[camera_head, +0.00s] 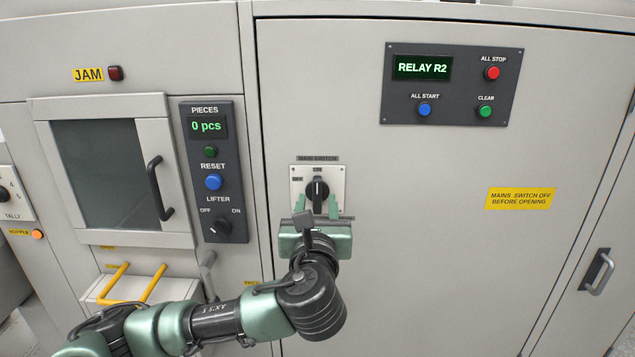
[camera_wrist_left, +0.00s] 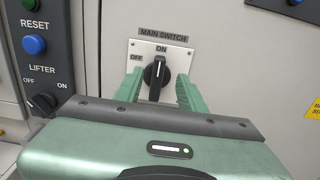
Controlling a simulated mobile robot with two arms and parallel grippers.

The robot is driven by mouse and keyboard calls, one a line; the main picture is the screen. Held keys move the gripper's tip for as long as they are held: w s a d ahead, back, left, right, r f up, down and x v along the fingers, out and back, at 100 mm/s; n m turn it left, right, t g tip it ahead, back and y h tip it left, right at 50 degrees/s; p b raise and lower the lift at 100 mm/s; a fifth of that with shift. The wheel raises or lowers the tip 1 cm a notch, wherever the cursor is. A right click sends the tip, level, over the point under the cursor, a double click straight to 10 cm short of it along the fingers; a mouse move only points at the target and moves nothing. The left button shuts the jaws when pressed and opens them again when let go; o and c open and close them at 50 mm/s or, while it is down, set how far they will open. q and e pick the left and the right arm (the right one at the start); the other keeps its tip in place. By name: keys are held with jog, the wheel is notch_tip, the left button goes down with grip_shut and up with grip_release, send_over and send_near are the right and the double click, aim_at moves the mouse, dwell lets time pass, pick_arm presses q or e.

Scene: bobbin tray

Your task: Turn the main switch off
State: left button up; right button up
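The main switch (camera_head: 317,188) is a black rotary knob on a pale square plate on the grey cabinet door. In the left wrist view the knob (camera_wrist_left: 156,76) stands nearly upright, its white mark toward ON; OFF is labelled to the left. My left gripper (camera_head: 317,205) is in front of the lower part of the plate. Its two green fingers (camera_wrist_left: 158,88) are apart, one on each side of the knob, with gaps visible between them and the knob. My right gripper is in neither view.
A control panel (camera_head: 451,84) reading RELAY R2 is at upper right, with a yellow warning label (camera_head: 520,198) below it. Left of the switch is a PIECES panel (camera_head: 213,172) with a lifter knob. A yellow bar (camera_head: 112,283) sticks out at lower left.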

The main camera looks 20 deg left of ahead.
aim_at(317, 187)
pick_arm(q)
jog(key=p+x, duration=0.2)
jog(key=x, duration=0.4)
jog(key=shift+w+a, duration=0.1)
jog(key=shift+w, duration=0.05)
jog(key=shift+w+a+f, duration=0.1)
jog(key=shift+w, duration=0.3)
grip_shut()
